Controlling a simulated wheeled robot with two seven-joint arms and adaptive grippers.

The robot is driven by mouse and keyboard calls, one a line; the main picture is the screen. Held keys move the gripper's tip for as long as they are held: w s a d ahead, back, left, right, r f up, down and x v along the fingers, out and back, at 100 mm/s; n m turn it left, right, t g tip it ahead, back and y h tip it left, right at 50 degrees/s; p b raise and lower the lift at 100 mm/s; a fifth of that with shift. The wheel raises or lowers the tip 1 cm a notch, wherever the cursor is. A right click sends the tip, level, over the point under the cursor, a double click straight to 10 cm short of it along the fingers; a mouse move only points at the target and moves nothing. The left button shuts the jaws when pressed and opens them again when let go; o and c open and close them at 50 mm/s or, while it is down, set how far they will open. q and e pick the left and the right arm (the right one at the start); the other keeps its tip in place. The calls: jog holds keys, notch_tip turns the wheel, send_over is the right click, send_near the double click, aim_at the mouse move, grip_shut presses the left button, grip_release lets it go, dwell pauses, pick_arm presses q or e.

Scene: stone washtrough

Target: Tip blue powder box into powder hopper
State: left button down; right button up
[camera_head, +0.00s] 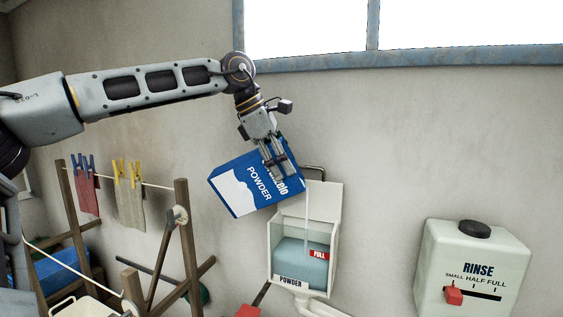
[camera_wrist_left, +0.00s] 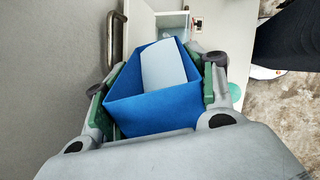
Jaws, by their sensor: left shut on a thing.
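My left gripper (camera_head: 278,172) is shut on the blue powder box (camera_head: 240,192), marked POWDER. It holds the box tilted in the air above and left of the powder hopper (camera_head: 336,205). In the left wrist view, the fingers clasp the open box (camera_wrist_left: 150,112) from both sides, and a pale patch shows inside. The white hopper is open, with blue-grey powder (camera_head: 300,252) up around its red FULL tag (camera_head: 319,254). A thin pale vertical streak (camera_head: 307,215) runs from the box's lower right corner into the hopper; it looks like falling powder. My right gripper is out of view.
A white RINSE container (camera_head: 470,262) with a black cap and red slider stands at right. A wooden drying frame (camera_head: 187,235) with pegged cloths (camera_head: 130,195) is at left.

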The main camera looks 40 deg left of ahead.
aim_at(293, 192)
pick_arm(q)
jog(key=shift+w+d+f+g+y, duration=0.2)
jog(key=shift+d+f+g+y, duration=0.15)
jog(key=shift+f+y, duration=0.4)
dwell(1.4)
jog(key=shift+d+f, duration=0.2)
jog(key=shift+f, duration=0.15)
jog(key=shift+w+d+f+g+y, duration=0.15)
jog(key=shift+d+f+g+y, duration=0.15)
jog(key=shift+f+y, duration=0.3)
jog(key=shift+w+d+f+g+y, duration=0.15)
jog(key=shift+d+f+g+y, duration=0.15)
jog(key=shift+f, duration=0.35)
dwell(2.4)
jog(key=shift+f+y, duration=0.25)
jog(key=shift+f, duration=0.05)
jog(key=shift+w+d+f+m, duration=0.1)
jog(key=shift+m, duration=0.2)
dwell(1.3)
